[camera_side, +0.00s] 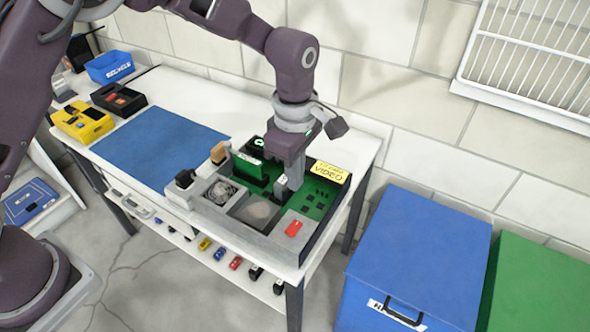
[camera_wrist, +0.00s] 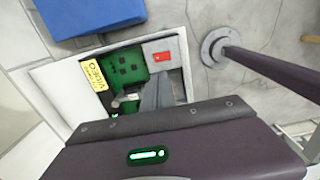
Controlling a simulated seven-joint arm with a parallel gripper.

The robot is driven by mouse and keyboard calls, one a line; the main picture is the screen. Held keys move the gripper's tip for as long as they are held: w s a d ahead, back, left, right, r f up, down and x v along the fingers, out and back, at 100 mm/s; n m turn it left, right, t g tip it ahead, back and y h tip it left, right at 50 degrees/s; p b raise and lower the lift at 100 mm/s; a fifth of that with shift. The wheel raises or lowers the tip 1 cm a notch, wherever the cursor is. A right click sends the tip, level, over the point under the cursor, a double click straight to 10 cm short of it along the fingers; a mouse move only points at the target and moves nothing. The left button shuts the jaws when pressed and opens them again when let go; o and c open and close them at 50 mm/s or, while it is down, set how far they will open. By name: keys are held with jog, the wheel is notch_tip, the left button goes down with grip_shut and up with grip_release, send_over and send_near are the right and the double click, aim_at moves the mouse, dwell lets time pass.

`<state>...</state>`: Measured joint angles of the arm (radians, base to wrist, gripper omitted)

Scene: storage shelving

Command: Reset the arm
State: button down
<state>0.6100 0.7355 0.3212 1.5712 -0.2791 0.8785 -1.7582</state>
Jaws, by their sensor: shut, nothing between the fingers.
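My gripper (camera_side: 290,182) points down over the green circuit board at the right end of the white workbench. Its fingers are together with nothing held. In the wrist view the fingers (camera_wrist: 157,97) show above the board, beside the red part. The green board (camera_side: 317,193) sits in a grey tray-like fixture (camera_side: 271,242) with a yellow VIDEO label (camera_side: 328,171) and a red part (camera_side: 293,228). I cannot tell whether the fingertips touch the board.
A blue mat (camera_side: 160,148) lies left of the fixture. Yellow (camera_side: 82,121) and black (camera_side: 118,98) cases and a blue bin (camera_side: 109,66) stand farther left. Large blue (camera_side: 420,250) and green (camera_side: 540,285) boxes stand right of the bench. A white wire rack (camera_side: 535,55) hangs on the wall.

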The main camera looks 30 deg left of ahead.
jog(key=shift+r, duration=0.65)
